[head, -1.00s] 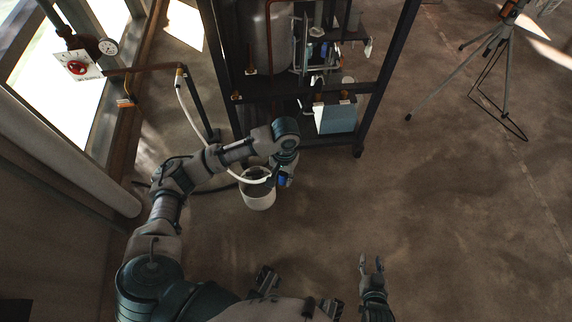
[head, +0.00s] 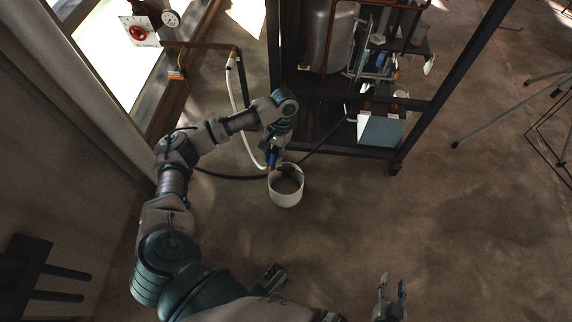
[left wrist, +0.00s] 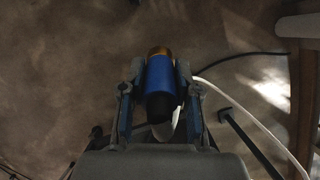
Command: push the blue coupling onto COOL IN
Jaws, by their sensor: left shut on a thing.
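The blue coupling (left wrist: 161,76) has a brass-coloured end and a dark lower part. In the left wrist view it lies between the two fingers of my left gripper (left wrist: 156,88), which is shut on it. In the head view the blue coupling (head: 272,158) shows below my left gripper (head: 271,152), just above the far left rim of a white bucket. My right gripper (head: 393,289) is open and empty at the bottom, over bare floor. I cannot read any COOL IN label or tell which port it is.
The white bucket (head: 286,200) stands on the floor. A dark-framed rack (head: 330,149) with a tank and a blue box (head: 380,131) stands behind. A white hose (head: 236,112) hangs from a wall pipe, and a dark hose (head: 228,177) crosses the floor. Floor right of the bucket is clear.

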